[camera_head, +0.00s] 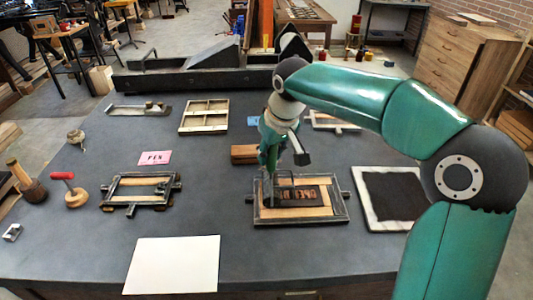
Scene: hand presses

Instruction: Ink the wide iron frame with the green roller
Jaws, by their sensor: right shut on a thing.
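A wide iron frame (340,210) lies on the dark table in front of my right arm, with pale wood blocks and dark raised letters inside it. My right gripper (272,172) points down over the left part of this frame. It is shut on the green roller (283,187), whose dark lower part is at the letters; the gripper hides most of it, and I cannot tell whether it touches them. A smaller iron frame (112,190) with wood blocks lies to the left. My left gripper is not in view.
A black ink slab (390,195) with a pale border lies right of the wide frame. A white sheet (172,264) lies in front.

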